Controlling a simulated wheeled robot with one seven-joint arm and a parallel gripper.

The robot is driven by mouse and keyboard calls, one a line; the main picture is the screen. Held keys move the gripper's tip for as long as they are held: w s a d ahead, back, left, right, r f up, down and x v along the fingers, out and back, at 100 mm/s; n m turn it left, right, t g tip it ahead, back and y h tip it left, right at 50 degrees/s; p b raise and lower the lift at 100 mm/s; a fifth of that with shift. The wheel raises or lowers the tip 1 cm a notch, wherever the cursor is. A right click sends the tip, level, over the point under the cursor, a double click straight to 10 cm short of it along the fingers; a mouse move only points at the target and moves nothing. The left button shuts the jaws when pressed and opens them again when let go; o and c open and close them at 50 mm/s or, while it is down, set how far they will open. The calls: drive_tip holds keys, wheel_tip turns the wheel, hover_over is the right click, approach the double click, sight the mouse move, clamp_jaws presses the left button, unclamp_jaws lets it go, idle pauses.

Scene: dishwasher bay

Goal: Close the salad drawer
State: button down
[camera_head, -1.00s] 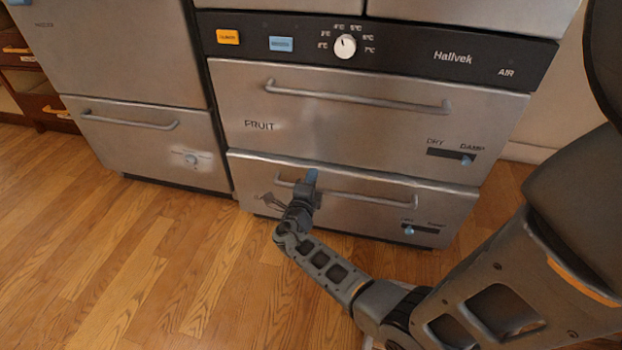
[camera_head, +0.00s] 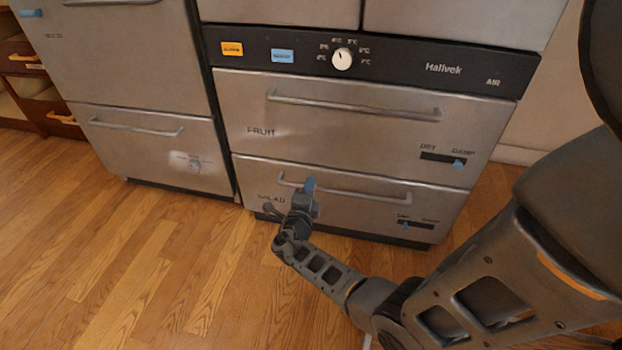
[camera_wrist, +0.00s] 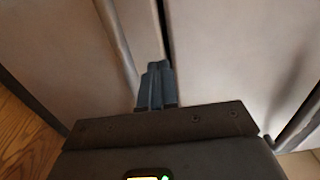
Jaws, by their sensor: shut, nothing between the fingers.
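The salad drawer (camera_head: 345,207) is the lower steel drawer below the fruit drawer, with "SALAD" printed at its left. Its front looks about flush with the drawer above; a dark gap runs between the two fronts. Its long bar handle (camera_head: 360,192) runs across the top of the front. My gripper (camera_head: 310,184) is shut and empty at the handle's left part, up against or very near the drawer front. In the wrist view my shut fingers (camera_wrist: 156,84) point at the steel front beside the handle bar and the dark gap. Whether they touch is unclear.
The fruit drawer (camera_head: 340,115) above looks shut. A control panel (camera_head: 370,60) with a white knob is over it. A freezer unit (camera_head: 150,150) stands to the left. The wooden floor (camera_head: 130,260) in front is clear.

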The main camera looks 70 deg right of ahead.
drive_tip(key=a+p, duration=0.2)
drive_tip(key=a, duration=0.7)
drive_tip(key=shift+s+a+p, duration=0.3)
drive_tip(key=shift+s, duration=0.05)
